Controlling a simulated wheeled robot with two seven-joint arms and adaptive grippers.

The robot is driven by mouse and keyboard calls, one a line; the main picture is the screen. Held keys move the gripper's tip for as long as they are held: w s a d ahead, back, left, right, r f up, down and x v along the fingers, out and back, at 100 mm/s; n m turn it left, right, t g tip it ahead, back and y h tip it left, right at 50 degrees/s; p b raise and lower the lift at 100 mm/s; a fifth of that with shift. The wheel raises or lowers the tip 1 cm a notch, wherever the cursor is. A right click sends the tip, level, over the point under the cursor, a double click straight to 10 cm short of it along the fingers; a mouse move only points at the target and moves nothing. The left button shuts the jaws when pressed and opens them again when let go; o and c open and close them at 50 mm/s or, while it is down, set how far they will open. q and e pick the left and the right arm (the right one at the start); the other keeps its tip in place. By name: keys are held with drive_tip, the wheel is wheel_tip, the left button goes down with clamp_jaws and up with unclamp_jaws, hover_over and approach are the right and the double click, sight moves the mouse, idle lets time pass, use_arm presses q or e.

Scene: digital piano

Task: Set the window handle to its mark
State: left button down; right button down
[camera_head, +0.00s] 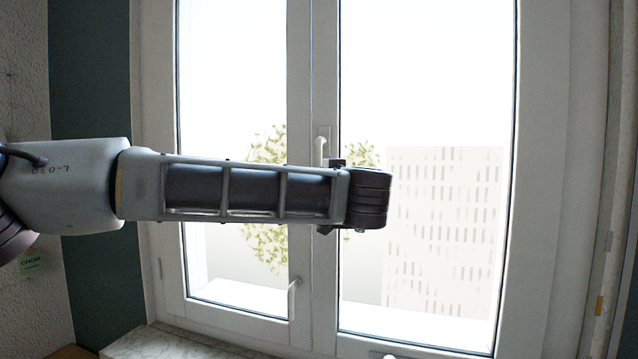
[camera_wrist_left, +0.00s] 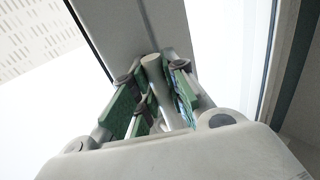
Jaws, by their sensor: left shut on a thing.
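The white window handle (camera_head: 320,152) is on the middle stile of the window in the head view. Its upper part shows just above my left arm, and the rest is hidden behind my wrist. In the left wrist view, the pale bar of the handle (camera_wrist_left: 154,69) runs between the green-padded fingers of my left gripper (camera_wrist_left: 155,95). The gripper is shut on the handle, with a finger on each side. In the head view my wrist hides the fingers. I cannot make out a mark for the handle. My right gripper is not in view.
A second, lower white handle (camera_head: 293,298) sits on the left sash, below my arm. A sill (camera_head: 170,344) runs under the window. A dark teal wall strip (camera_head: 88,90) and a small green note (camera_head: 31,262) are at the left.

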use_arm(q)
drive_tip(key=shift+f, duration=0.15)
drive_tip(key=c, duration=1.4)
unclamp_jaws()
drive_tip(key=shift+w, duration=0.1)
drive_tip(key=shift+s, duration=0.2)
drive_tip(key=shift+v, duration=5.8)
